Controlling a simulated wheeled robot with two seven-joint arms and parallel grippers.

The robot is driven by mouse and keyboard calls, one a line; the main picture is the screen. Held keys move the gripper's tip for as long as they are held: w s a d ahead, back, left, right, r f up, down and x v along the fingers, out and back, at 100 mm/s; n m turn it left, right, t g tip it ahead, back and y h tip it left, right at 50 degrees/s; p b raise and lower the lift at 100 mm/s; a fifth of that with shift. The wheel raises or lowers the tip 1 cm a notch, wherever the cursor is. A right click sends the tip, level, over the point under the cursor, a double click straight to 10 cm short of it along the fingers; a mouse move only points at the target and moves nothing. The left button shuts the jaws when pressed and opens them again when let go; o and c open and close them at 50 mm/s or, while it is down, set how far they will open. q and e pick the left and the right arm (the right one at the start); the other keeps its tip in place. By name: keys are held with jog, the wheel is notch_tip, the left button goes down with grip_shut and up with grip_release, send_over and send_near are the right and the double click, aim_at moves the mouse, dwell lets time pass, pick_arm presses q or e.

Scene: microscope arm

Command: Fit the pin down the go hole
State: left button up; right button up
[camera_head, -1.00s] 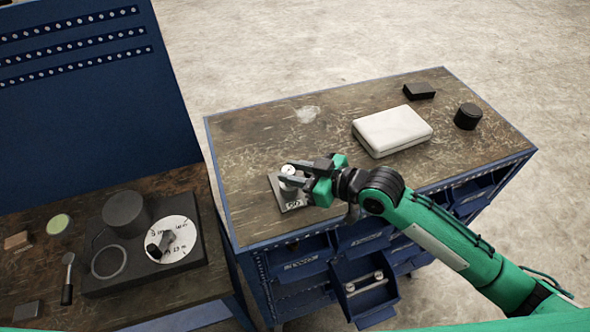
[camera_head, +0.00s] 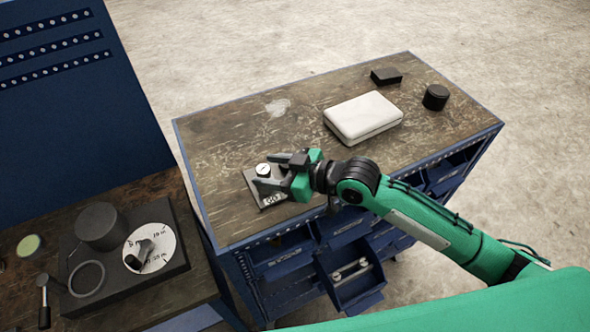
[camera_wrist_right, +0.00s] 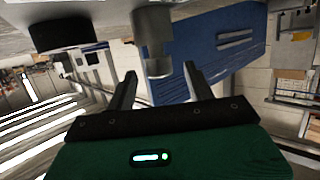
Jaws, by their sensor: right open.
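The gauge block (camera_head: 252,183) is a grey plate with a "GO" label on its front, near the front left of the right-hand bench. The pin (camera_head: 263,169), with a pale round top, stands upright at the block; how deep it sits in the hole cannot be told. My right gripper (camera_head: 266,172) is open, its fingers on either side of the pin and apart from each other. In the right wrist view, a grey stepped cylinder, seemingly the pin (camera_wrist_right: 153,35), shows between and beyond the open fingers (camera_wrist_right: 160,80). My left gripper is not in view.
A white case (camera_head: 362,117), a black box (camera_head: 386,76) and a black cylinder (camera_head: 435,97) stand farther back on the bench (camera_head: 220,150). A drawer (camera_head: 350,280) is open below. The left bench holds a dark base (camera_head: 178,262) with a dial.

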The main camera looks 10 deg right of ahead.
jog(key=b+v, duration=0.5)
jog(key=v, duration=0.8)
jog(key=shift+r, duration=0.15)
jog(key=shift+s+d, duration=0.1)
